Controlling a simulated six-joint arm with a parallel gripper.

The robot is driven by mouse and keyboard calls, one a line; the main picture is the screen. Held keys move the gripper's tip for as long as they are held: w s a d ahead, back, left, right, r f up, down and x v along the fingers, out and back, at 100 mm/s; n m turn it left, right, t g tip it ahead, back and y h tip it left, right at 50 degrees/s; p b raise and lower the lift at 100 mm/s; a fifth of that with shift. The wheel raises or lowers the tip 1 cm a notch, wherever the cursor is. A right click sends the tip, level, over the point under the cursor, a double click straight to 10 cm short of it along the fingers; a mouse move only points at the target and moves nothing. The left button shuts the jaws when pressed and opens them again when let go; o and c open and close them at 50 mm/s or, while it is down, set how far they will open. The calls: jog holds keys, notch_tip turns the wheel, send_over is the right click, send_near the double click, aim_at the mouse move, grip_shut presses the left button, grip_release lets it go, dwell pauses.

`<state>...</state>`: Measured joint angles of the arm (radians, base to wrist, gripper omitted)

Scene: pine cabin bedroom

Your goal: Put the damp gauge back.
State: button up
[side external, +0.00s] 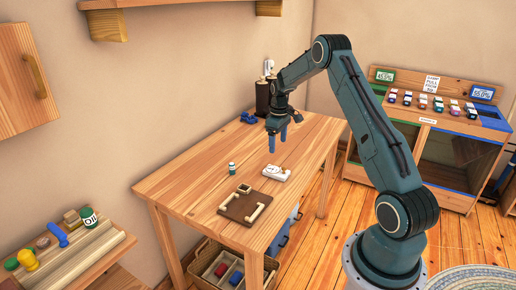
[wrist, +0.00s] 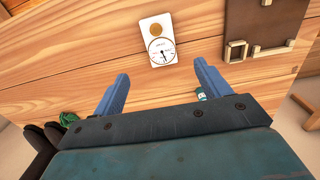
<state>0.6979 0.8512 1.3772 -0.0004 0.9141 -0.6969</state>
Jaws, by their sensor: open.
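The damp gauge (side external: 275,173) is a white rectangular plate lying flat on the wooden table. In the wrist view the gauge (wrist: 151,28) shows a round black-marked dial and a tan disc. My gripper (side external: 278,147) is above the table, a little behind and above the gauge in the side view. In the wrist view its two blue fingers (wrist: 162,72) are apart with nothing between them, and the gauge lies beyond their tips. A brown board with pale rails (side external: 243,207) lies nearer the table's front; part of it (wrist: 237,50) shows at the wrist view's upper right.
A small teal-and-white bottle (side external: 232,168) stands left of the gauge. Dark cylinders (side external: 263,97) and a blue item (side external: 248,118) are at the table's back. A low bench (side external: 70,262) holds jars and tools. A cabinet (side external: 425,155) stands right. Bare tabletop surrounds the gauge.

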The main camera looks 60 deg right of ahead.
dwell(0.4)
jog(key=s+a+r+t, duration=0.1)
jog(key=s+a+r, duration=0.1)
jog(key=a+r, duration=0.8)
jog(key=s+a+r+t, duration=0.1)
jog(key=s+a+r, duration=0.1)
jog(key=a+r, duration=0.8)
jog(key=s+a+r+t, duration=0.1)
jog(key=s+a, duration=0.7)
jog(key=s, duration=0.2)
jog(key=s+a+r+t, duration=0.2)
jog(key=s+a, duration=0.6)
jog(key=s, duration=0.3)
jog(key=shift+r+t, duration=0.15)
jog(key=shift+t, duration=0.15)
